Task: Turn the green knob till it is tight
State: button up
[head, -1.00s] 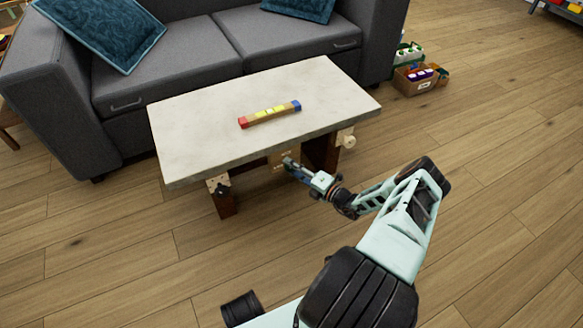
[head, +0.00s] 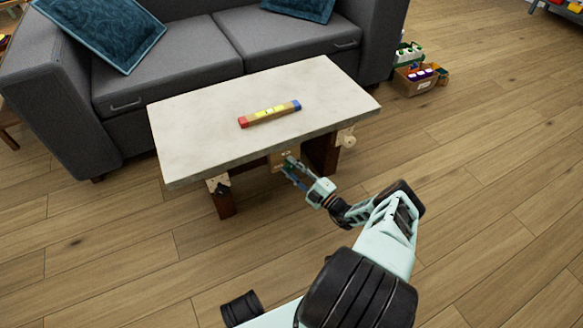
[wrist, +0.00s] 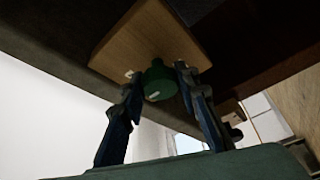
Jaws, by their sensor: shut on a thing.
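The green knob (wrist: 157,82) shows in the wrist view, standing out from a square wooden board (wrist: 146,42) under the table. A small pale mark is on its rim. My gripper (wrist: 158,76) has one finger on each side of the knob and is shut on it; a thin gap seems to show by the left finger from this angle. In the head view my gripper (head: 290,164) reaches under the table's front edge, at the wooden board (head: 283,159). The knob cannot be made out clearly there. How tight it is does not show.
The pale-topped table (head: 210,140) overhangs my gripper, with dark wooden legs (head: 224,204) at either side. A coloured bar (head: 269,114) lies on top. A grey sofa (head: 180,65) stands behind. A box of items (head: 416,79) sits at the right. The floor in front is clear.

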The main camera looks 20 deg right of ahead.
dwell(0.4)
jog(key=o, duration=1.2)
jog(key=shift+c, duration=0.2)
jog(key=v, duration=1.2)
jog(key=shift+w, duration=0.1)
